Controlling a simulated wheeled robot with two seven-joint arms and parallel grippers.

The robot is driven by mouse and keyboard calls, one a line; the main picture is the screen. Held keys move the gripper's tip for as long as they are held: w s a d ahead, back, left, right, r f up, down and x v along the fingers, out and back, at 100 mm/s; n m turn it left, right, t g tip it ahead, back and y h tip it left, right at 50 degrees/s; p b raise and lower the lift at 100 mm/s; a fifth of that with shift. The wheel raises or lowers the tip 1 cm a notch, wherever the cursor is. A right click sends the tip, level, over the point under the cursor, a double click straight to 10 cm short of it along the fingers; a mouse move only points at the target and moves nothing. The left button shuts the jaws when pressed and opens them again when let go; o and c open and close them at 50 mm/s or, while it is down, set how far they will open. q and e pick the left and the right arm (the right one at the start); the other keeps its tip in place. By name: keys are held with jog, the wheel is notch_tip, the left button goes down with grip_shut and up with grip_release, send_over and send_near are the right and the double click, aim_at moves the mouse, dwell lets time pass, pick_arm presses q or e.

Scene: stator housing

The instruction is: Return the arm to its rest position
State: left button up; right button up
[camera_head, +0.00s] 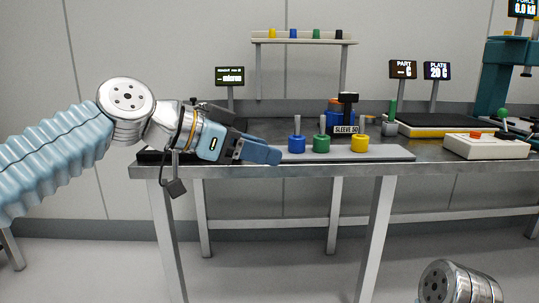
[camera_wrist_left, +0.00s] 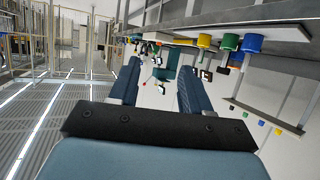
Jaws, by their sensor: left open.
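My left arm comes in from the left in the head view. Its gripper (camera_head: 262,153) is at the left front of the table, short of the blue knobbed piece. In the left wrist view the two blue fingers of the left gripper (camera_wrist_left: 158,88) stand apart with nothing between them, so it is open and empty. My right gripper is not in view; only a metal arm link of mine shows at the bottom right of the head view.
The grey table (camera_head: 280,170) holds blue (camera_head: 297,144), green (camera_head: 321,143) and yellow (camera_head: 360,143) pieces on a strip. A sleeve stand (camera_head: 345,128), a white control box (camera_head: 485,146) and a teal press (camera_head: 495,80) stand farther right. A shelf (camera_head: 300,40) is behind.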

pick_arm(q)
jog(key=w+a+f+n+y, duration=0.1)
jog(key=w+f+n, duration=0.25)
jog(key=f, duration=0.65)
jog(key=w+a+f+n+y+p, duration=0.15)
jog(key=w+f, duration=0.25)
jog(key=f, duration=0.6)
jog(key=w+a+f+n+y+b, duration=0.1)
jog(key=w+f+n, duration=0.2)
jog(key=f, duration=0.8)
jog(key=s+a+f+n+g+y, duration=0.1)
jog(key=s+f+n, duration=0.15)
jog(key=f, duration=0.65)
jog(key=s+f+n+g+y+p, duration=0.1)
jog(key=s+f, duration=0.3)
jog(key=f, duration=0.4)
jog(key=s+a+f+n+g+y, duration=0.1)
jog(key=s+f, duration=0.3)
jog(key=f, duration=0.5)
jog(key=s+a+f+n+g+y, duration=0.1)
jog(key=s+a+f+n, duration=0.1)
jog(key=s+f, duration=0.7)
jog(key=s+a+p, duration=0.1)
jog(key=s, duration=0.4)
jog(key=shift+a+f+g, duration=0.3)
jog(key=shift+a+f, duration=0.05)
jog(key=shift+f, duration=0.05)
jog(key=shift+y, duration=0.25)
